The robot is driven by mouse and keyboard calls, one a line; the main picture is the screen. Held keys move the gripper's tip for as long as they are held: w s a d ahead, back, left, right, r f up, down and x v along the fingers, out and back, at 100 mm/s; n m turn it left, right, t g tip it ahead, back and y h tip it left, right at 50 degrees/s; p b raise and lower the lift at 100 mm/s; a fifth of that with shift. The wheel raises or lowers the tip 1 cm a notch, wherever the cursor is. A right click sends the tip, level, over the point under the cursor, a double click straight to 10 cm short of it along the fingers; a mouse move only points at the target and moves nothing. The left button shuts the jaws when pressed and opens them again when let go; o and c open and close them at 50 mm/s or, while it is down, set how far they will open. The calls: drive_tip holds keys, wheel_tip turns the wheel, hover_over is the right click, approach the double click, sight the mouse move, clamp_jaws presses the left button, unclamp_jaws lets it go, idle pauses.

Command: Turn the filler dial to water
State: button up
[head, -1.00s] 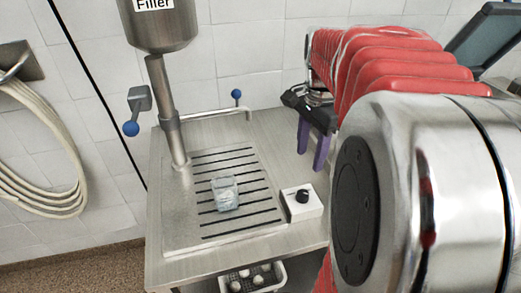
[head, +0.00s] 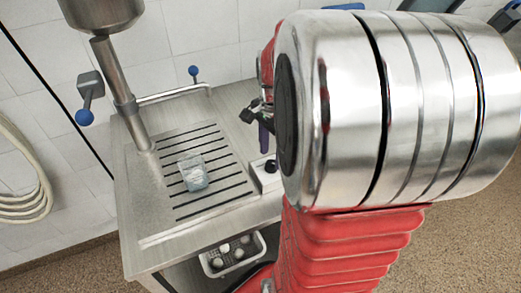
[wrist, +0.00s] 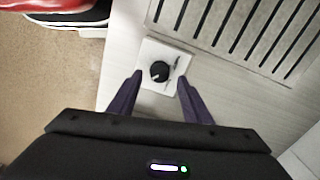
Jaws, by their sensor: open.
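The filler dial is a black knob (wrist: 159,71) with a white pointer mark, on a small white box (wrist: 150,50). In the head view the knob (head: 271,166) shows near the front right of the steel table, partly beside my arm. In the wrist view my gripper (wrist: 158,80) is open, its two purple fingers on either side of the white box's near part, with the knob just beyond and between the tips. I cannot tell its height above the knob. Small markings beside the knob are too blurred to read. In the head view my arm hides most of the gripper.
A clear cup (head: 193,174) stands on the slotted drain grate (head: 180,205), left of the dial. The steel filler (head: 120,80) rises at the back left, with blue-knobbed levers nearby. A perforated basket (head: 232,253) with pale items sits below the table's front edge.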

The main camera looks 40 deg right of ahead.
sight(271, 166)
drive_tip(key=shift+f, duration=1.45)
drive_tip(key=c, duration=1.1)
